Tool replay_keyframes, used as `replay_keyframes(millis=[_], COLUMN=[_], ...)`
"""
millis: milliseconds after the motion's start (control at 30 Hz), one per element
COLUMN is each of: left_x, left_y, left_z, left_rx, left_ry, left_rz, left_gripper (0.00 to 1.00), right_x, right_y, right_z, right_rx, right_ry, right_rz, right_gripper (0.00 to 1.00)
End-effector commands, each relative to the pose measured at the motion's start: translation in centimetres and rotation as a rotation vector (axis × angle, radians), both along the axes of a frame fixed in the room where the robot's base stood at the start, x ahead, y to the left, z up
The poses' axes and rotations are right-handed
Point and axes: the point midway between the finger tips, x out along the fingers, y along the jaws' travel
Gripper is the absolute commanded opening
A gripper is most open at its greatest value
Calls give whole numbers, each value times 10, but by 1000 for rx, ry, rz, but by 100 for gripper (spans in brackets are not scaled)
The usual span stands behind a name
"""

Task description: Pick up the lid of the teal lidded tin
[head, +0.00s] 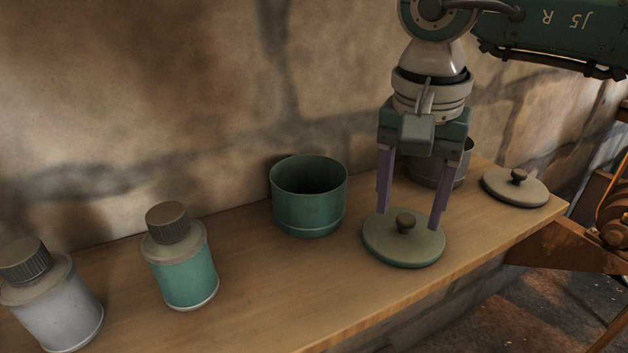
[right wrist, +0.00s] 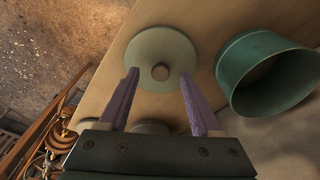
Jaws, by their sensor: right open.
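The teal tin (head: 308,208) stands open and upright on the wooden shelf, and it also shows in the right wrist view (right wrist: 262,80). Its teal lid (head: 385,243) lies flat on the shelf to the right of the tin, with a dark round knob (head: 405,222) on top. In the right wrist view the lid (right wrist: 150,45) lies just past the fingertips. My right gripper (head: 411,219) points down over the lid, open and empty, with one purple finger on each side of the knob. Whether the fingertips touch the lid is unclear. My left gripper is not in view.
A grey tin (head: 425,172) stands behind my right gripper, partly hidden, with a grey lid (head: 516,188) to its right. A teal bottle (head: 186,272) and a white bottle (head: 58,310) stand at the left. A stone wall (head: 150,100) rises behind the shelf (head: 275,300).

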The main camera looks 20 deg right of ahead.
Motion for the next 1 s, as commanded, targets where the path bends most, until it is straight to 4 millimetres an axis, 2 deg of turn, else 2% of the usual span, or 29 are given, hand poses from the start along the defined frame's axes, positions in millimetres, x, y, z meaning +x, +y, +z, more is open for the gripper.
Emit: replay_keyframes(millis=[100,333,900,1000], left_x=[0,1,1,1], left_y=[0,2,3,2], left_z=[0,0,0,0], left_rx=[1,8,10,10], left_ry=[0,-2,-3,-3], left_rz=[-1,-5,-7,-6], left_gripper=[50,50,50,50], right_x=[0,1,1,1], right_y=[-1,-1,-1,-1], right_z=[-11,-13,-12,-12], right_rx=[1,1,1,1], right_ry=[1,-1,-2,-2], right_rz=[0,1,0,0], right_gripper=[65,65,1,0])
